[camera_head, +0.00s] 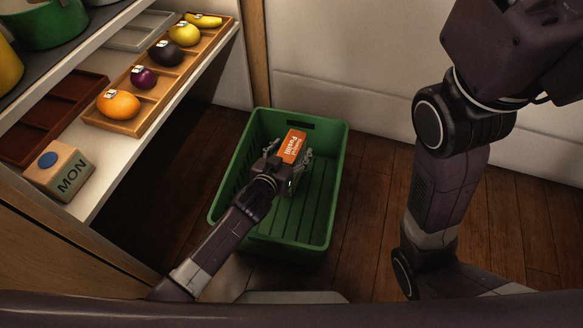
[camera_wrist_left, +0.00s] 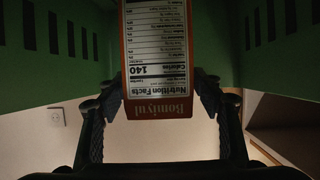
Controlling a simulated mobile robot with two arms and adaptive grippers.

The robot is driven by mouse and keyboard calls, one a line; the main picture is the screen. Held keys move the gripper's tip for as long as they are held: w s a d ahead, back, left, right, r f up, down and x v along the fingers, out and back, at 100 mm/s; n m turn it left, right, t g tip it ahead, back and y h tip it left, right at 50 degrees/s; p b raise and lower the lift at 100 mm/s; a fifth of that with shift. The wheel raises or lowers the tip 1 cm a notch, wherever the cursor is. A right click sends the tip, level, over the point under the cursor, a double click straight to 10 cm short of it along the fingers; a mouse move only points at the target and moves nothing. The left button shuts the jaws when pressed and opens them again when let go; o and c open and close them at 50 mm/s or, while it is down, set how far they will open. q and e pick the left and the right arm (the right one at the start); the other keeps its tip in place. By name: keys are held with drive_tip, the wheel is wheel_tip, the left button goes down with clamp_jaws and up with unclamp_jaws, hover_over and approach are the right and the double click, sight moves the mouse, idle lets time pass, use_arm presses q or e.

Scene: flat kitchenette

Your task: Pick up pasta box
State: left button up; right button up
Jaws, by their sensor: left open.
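The pasta box (camera_head: 292,146) is orange with white lettering and sits inside the green crate (camera_head: 341,165) on the floor. My left gripper (camera_head: 288,170) reaches down into the crate at the near end of the box. In the left wrist view the box (camera_wrist_left: 157,65) shows a white nutrition label and lies between the two open fingers (camera_wrist_left: 162,115), with a gap visible on the side of each finger. The lower part of the box is partly hidden by the gripper in the head view. My right arm stands at the right, and its gripper is out of view.
A shelf at the left holds a wooden tray (camera_head: 136,118) with an orange, an onion, an eggplant, a lemon and a banana. A MON block (camera_head: 60,171) stands near the shelf edge. The crate walls (camera_wrist_left: 65,80) rise on both sides of my left gripper.

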use_arm(q)
drive_tip(key=shift+w, duration=0.1)
clamp_jaws()
idle(0.5)
drive_tip(key=shift+r, duration=0.15)
